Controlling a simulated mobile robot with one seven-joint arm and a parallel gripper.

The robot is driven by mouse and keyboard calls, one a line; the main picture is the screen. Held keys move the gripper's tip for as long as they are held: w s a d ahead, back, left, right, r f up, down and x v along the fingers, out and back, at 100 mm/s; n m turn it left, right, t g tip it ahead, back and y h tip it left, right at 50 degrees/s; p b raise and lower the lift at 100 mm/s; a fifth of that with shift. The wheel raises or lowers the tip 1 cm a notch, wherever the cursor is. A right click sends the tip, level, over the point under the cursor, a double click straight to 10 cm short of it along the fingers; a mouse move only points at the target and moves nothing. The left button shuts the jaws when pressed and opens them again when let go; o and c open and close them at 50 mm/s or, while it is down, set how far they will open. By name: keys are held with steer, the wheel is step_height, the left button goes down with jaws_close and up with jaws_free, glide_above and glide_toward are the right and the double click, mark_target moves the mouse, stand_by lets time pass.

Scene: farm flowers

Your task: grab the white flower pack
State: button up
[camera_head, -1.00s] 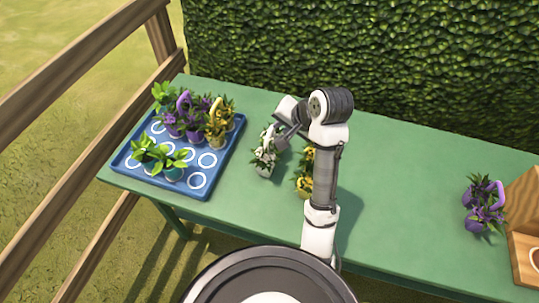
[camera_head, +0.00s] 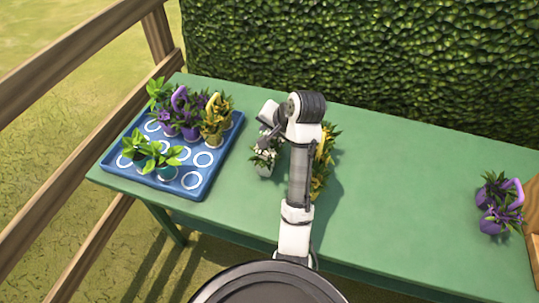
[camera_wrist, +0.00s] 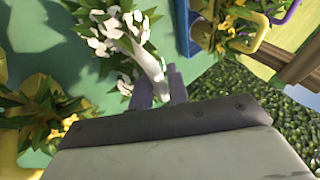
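The white flower pack (camera_head: 264,158) stands on the green table, right of the blue tray. In the wrist view its white blooms and leaves (camera_wrist: 112,32) show at the top, with a pale curved handle (camera_wrist: 150,62). My gripper (camera_head: 266,138) is at the top of this pack in the head view. In the wrist view my gripper's grey fingers (camera_wrist: 160,90) stand apart at the end of the handle, with the handle's end between them. Contact with the handle cannot be made out.
Yellow flowers (camera_head: 323,165) stand close to the right, partly behind my arm. The blue tray (camera_head: 190,188) at left holds several plants. Purple flowers (camera_head: 498,205) stand at far right near a wooden box (camera_head: 534,215). The table (camera_head: 410,190) between is clear.

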steer(key=shift+w+a+f, duration=0.25)
steer(key=shift+w+f, duration=0.1)
steer(key=shift+f, duration=0.2)
steer(key=shift+c, duration=0.5)
jaws_close()
steer(key=shift+r, duration=0.15)
